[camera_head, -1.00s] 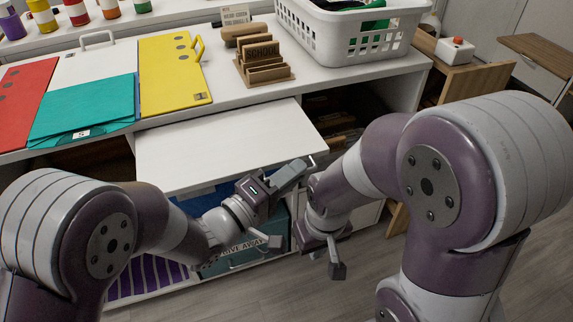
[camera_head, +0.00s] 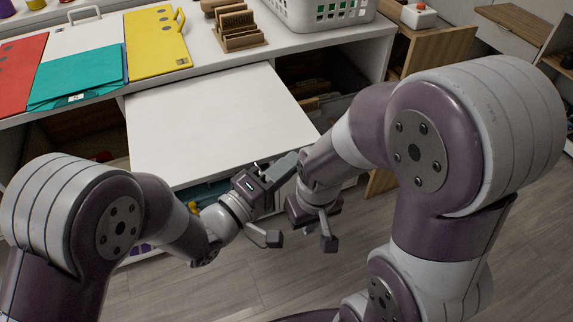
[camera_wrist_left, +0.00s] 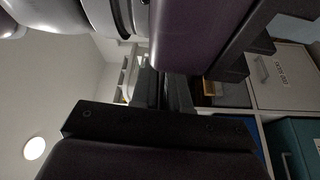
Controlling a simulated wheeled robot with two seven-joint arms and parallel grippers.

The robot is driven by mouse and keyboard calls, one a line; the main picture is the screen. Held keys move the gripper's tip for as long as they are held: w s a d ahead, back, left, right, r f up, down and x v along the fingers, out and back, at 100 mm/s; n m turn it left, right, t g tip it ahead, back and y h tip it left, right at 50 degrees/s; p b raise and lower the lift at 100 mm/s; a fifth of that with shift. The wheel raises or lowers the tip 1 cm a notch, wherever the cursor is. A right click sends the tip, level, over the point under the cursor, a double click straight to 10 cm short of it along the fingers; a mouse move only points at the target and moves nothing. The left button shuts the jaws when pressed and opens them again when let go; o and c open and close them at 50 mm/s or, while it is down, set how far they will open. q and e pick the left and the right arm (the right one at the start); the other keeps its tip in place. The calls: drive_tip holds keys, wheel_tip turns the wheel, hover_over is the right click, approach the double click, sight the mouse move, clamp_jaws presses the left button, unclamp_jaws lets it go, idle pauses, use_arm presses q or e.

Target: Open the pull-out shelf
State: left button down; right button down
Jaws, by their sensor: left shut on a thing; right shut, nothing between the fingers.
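The pull-out shelf (camera_head: 205,120) is a plain white board that sticks well out from under the white counter in the head view. My left gripper (camera_head: 288,166) is at the shelf's front right edge and is shut on it; the fingers cover the exact spot of contact. Its dark fingers also show in the left wrist view (camera_wrist_left: 165,92).
Yellow (camera_head: 155,42), teal (camera_head: 78,75) and red (camera_head: 18,75) folders, a wooden sorter (camera_head: 238,32) and a white basket (camera_head: 325,12) stand on the counter. An open cubby (camera_head: 318,95) lies right of the shelf. The wooden floor (camera_head: 225,285) in front is clear.

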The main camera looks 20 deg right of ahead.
use_arm(q)
drive_tip(key=c, duration=1.2)
unclamp_jaws()
drive_tip(key=p+v, duration=0.2)
drive_tip(key=v, duration=1)
drive_tip(key=shift+a, duration=0.35)
drive_tip(key=shift+s+f, duration=0.1)
drive_tip(key=shift+s, duration=0.05)
